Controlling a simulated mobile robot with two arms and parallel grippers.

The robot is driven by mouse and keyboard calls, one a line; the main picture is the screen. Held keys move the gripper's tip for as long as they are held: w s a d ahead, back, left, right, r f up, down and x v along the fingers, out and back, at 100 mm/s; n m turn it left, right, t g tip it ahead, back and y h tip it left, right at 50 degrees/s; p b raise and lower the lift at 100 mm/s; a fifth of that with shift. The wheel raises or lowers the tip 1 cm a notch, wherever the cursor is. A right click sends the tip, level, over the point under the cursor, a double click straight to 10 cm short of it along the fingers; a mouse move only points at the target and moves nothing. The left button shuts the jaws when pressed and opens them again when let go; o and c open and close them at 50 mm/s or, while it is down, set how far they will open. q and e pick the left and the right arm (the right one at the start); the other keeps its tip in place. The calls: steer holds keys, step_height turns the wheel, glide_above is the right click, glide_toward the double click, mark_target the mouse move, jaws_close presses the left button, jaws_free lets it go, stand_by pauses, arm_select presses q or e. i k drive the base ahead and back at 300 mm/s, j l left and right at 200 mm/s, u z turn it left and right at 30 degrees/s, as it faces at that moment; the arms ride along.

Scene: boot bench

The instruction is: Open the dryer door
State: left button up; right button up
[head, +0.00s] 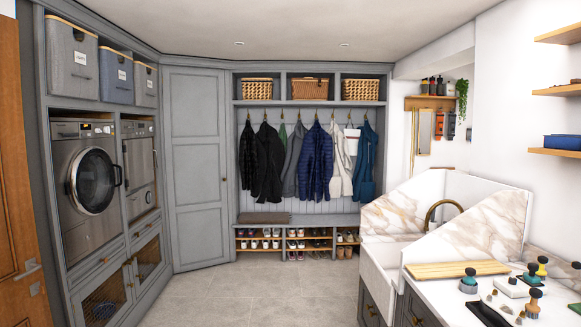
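Two steel machines stand side by side in the grey cabinet wall on the left. The nearer machine (75,225) has a round dark glass door (92,181) with a black handle (118,175) at its right side; this door looks shut. I cannot tell for certain which one is the dryer. Neither of my grippers is in view.
The tiled floor (255,292) is clear in the middle. A wooden door (15,190) stands at the near left. Mesh-fronted cabinets (105,300) sit below the machines. A sink counter (455,300) with bottles and brushes (533,303) is at the right. A shoe bench (315,219) with coats is at the back.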

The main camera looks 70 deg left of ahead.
mark_target(138, 156)
steer(key=u, duration=3.2)
steer(key=i+z, duration=0.15)
steer(key=i, duration=0.5)
steer(key=i+z, duration=0.1)
steer(key=i, duration=4.5)
